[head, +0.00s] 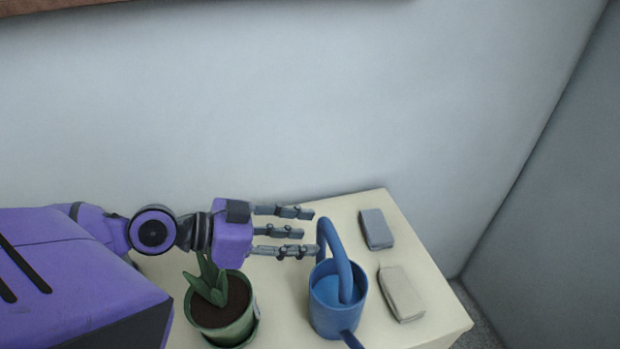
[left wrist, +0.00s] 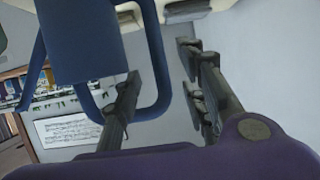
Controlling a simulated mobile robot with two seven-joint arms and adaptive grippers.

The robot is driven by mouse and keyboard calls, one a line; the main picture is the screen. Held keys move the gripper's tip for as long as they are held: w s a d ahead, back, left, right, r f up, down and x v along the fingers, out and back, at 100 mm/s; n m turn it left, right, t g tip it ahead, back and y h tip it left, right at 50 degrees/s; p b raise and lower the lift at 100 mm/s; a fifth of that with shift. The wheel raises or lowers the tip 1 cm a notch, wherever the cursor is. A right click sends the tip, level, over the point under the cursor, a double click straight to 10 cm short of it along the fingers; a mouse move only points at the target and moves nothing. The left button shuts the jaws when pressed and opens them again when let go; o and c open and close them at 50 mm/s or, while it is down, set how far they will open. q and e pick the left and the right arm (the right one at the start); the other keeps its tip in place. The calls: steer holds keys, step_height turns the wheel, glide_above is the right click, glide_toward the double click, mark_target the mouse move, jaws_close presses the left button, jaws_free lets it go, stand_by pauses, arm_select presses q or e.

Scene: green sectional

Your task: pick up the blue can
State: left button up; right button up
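The blue can (head: 338,300) is a watering can with a tall looped handle and a spout pointing to the front. It stands upright on the cream table (head: 438,285). My left gripper (head: 308,231) reaches in from the left with its fingers spread, level with the upper handle and just left of it. In the left wrist view, the blue can (left wrist: 80,42) shows at the upper left and its handle loop lies across the left finger of my gripper (left wrist: 158,85). The fingers are apart; I cannot tell whether they touch the handle. My right gripper is out of view.
A potted plant (head: 222,315) in a green pot stands left of the can, below my left wrist. A grey block (head: 376,229) and a beige block (head: 401,293) lie right of the can. A wall rises behind the table. The table's right edge is clear.

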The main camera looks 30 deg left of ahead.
mark_target(316, 235)
arm_select(q)
steer(key=p+x, duration=0.1)
steer(key=x, duration=0.3)
steer(key=shift+w+r, duration=0.1)
steer(key=shift+w, duration=0.05)
steer(key=shift+w+d+f, duration=0.2)
steer(key=shift+d+f, duration=0.1)
jaws_close()
